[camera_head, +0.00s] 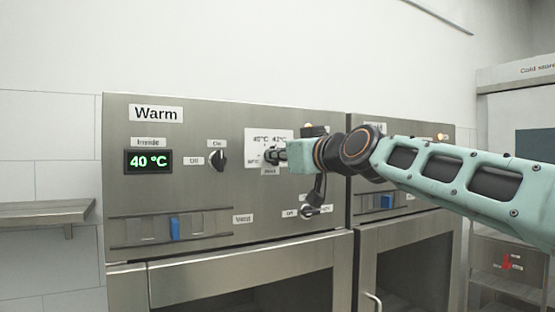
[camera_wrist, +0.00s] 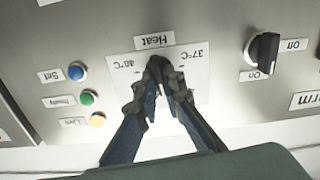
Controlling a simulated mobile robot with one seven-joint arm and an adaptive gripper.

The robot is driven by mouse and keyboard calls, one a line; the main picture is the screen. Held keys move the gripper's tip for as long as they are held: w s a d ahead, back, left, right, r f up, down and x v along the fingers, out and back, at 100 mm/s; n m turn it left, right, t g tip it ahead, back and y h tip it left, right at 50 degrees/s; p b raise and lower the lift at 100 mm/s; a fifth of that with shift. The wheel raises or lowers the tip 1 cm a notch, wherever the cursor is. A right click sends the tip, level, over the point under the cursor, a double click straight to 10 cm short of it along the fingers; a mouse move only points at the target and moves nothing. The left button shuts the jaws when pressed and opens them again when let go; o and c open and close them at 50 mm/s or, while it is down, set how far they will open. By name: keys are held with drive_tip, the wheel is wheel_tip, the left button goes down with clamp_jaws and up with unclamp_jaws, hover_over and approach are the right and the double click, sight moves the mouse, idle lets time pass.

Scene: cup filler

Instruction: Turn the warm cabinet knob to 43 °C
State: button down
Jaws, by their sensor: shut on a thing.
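The Warm cabinet (camera_head: 190,215) carries a white dial plate (camera_head: 254,141) with temperature labels, small and partly hidden by my arm in the head view. In the wrist view, upside down, the plate (camera_wrist: 190,97) reads 37 °C, 46 °C or similar, and Heat. My gripper (camera_head: 277,155) is shut on the dark heat knob (camera_wrist: 157,68), its fingers on either side of it. The fingers cover most of the knob, so I cannot tell where its pointer stands. The green Inside display (camera_head: 148,161) reads 40 °C.
A black On/Off knob (camera_head: 219,160) sits left of the dial, and a blue Vent slider (camera_head: 175,227) below. Another knob (camera_head: 307,211) sits below my gripper. A second cabinet (camera_head: 410,240) adjoins on the right.

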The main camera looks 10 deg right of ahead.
drive_tip(key=shift+d+f+m+b, duration=0.1)
drive_tip(key=shift+m+b, duration=0.4)
drive_tip(key=shift+m, duration=3.1)
drive_tip(key=c, duration=2)
unclamp_jaws()
drive_tip(key=shift+c, duration=0.2)
drive_tip(key=shift+d, duration=0.1)
drive_tip(key=v, duration=1.1)
drive_tip(key=shift+s, duration=0.4)
